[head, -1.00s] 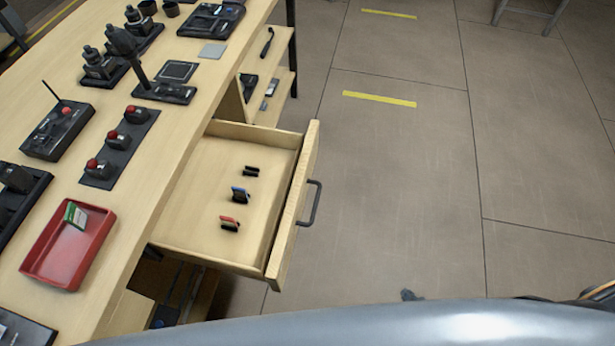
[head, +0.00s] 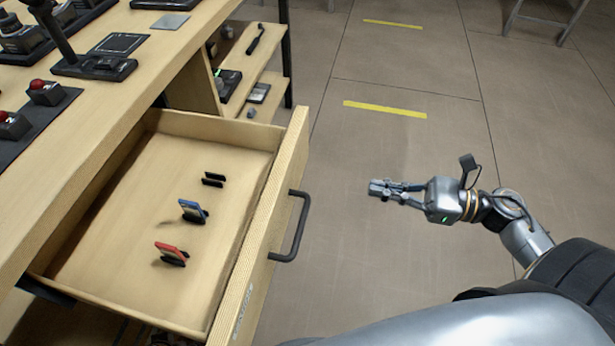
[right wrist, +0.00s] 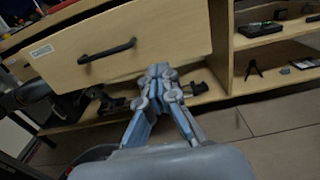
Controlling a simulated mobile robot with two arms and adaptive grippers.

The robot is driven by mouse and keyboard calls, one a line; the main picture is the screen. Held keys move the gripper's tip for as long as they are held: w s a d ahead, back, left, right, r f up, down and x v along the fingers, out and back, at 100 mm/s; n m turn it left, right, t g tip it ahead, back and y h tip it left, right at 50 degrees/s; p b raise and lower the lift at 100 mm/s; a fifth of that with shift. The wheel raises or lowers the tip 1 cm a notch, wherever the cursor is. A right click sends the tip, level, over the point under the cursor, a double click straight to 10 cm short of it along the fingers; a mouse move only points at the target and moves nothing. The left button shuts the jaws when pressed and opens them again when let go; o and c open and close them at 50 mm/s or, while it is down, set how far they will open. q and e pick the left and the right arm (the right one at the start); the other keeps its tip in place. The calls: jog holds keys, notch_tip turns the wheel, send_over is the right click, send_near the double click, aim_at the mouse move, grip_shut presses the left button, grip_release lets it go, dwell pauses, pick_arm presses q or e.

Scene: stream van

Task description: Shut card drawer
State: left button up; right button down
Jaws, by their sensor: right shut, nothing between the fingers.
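The card drawer (head: 115,215) is pulled well out of the wooden desk in the head view. Its front panel carries a dark bar handle (head: 292,228). Inside lie a red card (head: 171,250) and a blue card (head: 192,208) in small black holders, with another black holder (head: 213,180) behind them. My right gripper (head: 378,188) is shut and empty, to the right of the handle and apart from it. In the right wrist view the fingers (right wrist: 158,72) point toward the drawer front (right wrist: 170,35), with the handle (right wrist: 107,52) to their left. My left gripper is not in view.
Desk shelves (head: 262,85) with small devices stand beyond the drawer. The desk top (head: 120,95) holds joysticks and red-button boxes. The floor (head: 400,270) to the right is clear, with yellow tape strips (head: 385,109).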

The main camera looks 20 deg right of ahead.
aim_at(297, 173)
jog(key=x, duration=1.2)
jog(key=shift+w+r+p, duration=0.1)
jog(key=shift+r+p, duration=0.05)
jog(key=shift+p, duration=0.25)
jog(key=shift+w+a, duration=0.3)
jog(key=shift+a, duration=0.25)
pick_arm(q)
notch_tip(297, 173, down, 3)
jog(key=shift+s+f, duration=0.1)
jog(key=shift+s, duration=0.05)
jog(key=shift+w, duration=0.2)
